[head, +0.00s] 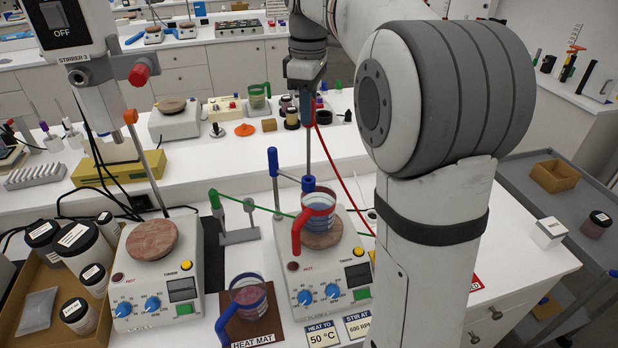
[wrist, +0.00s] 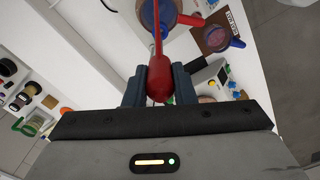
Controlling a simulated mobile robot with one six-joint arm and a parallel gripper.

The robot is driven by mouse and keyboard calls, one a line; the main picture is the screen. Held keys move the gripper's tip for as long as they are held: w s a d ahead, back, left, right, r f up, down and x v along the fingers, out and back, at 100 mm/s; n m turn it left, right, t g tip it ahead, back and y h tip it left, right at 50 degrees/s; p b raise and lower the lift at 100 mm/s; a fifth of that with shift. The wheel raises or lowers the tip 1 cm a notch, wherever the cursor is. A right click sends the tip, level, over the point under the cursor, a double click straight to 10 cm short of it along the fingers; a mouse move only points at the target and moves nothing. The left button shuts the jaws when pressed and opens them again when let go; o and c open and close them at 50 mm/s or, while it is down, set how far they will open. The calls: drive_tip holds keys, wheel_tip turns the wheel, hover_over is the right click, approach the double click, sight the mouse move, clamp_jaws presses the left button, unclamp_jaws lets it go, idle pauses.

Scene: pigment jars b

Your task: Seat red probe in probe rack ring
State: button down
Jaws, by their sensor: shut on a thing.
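The red probe (wrist: 160,80) is in my gripper (wrist: 160,86); its red handle sits between the two dark fingers in the wrist view. In the head view my gripper (head: 308,92) holds it upright above the front bench, with the thin shaft pointing down. The shaft's lower end meets a blue ring (head: 308,184) on an arm from a blue-topped post (head: 273,165). I cannot tell whether the shaft passes through this ring, or whether it is the probe rack ring. Below it, a red-handled beaker (head: 318,205) stands on the right hot plate (head: 325,240).
A blue-handled beaker (head: 248,292) sits on the heat mat (head: 268,330). The left hot plate (head: 152,240) is bare. A red cable (head: 352,180) hangs right of the shaft.

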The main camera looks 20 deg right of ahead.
drive_tip(key=shift+r, duration=1.8)
